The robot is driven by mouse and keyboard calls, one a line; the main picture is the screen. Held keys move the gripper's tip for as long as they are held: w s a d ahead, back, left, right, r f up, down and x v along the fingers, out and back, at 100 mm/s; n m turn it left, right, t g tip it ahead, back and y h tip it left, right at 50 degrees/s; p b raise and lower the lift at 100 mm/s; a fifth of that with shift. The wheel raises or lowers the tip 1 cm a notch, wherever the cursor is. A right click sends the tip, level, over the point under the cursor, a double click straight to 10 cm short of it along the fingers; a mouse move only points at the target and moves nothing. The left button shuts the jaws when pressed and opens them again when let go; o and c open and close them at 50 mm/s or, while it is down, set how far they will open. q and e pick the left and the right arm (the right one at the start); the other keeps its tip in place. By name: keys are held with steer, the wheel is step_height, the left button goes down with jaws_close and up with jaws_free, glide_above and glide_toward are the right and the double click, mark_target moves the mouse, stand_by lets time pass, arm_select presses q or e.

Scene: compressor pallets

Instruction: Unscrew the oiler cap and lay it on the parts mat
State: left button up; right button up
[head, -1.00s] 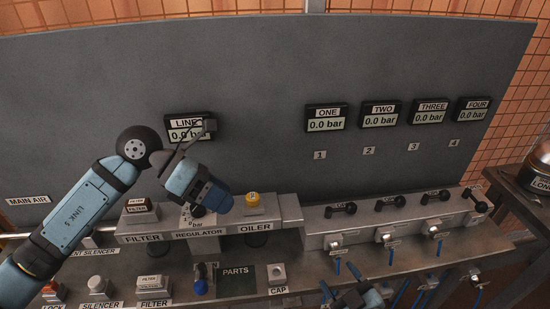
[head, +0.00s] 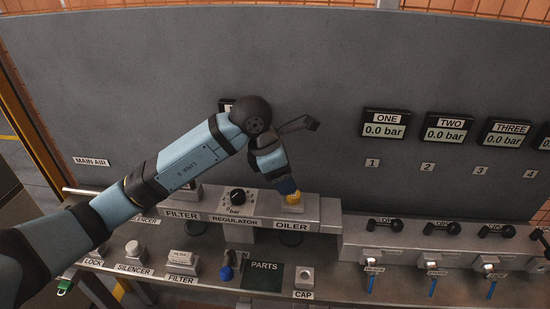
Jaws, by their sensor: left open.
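The yellow oiler cap (head: 294,198) sits on top of the oiler block (head: 285,210), above the OILER label. My left gripper (head: 287,189) reaches down from the upper left and is right at the cap. It is open. Its fingertips overlap the cap in the head view, and I cannot tell whether they touch it. The dark green parts mat (head: 262,284), marked PARTS, lies flat on the lower shelf, below and left of the oiler. My right gripper is not in view.
A grey square piece (head: 304,276) stands above the CAP label, right of the mat. A blue-ended part (head: 227,270) is left of the mat. The regulator knob (head: 238,195) is left of the oiler. The mat's surface looks clear.

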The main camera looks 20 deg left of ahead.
mark_target(294, 199)
arm_select(q)
steer(key=x, duration=0.6)
steer(key=shift+r, duration=0.1)
steer(key=shift+c, duration=0.3)
steer(key=c, duration=0.9)
steer(key=shift+n+t+y, duration=0.4)
steer(key=shift+n+t, duration=0.3)
steer(key=shift+n, duration=1.2)
steer(key=shift+c, duration=0.2)
steer(key=n+y, duration=0.1)
steer(key=n, duration=0.2)
steer(key=shift+d+t, duration=0.15)
steer(key=shift+t, duration=0.15)
steer(key=shift+n, duration=0.3)
steer(key=shift+s, duration=0.1)
steer(key=n+y, duration=0.1)
steer(key=n, duration=0.2)
steer(key=shift+n+y, duration=0.3)
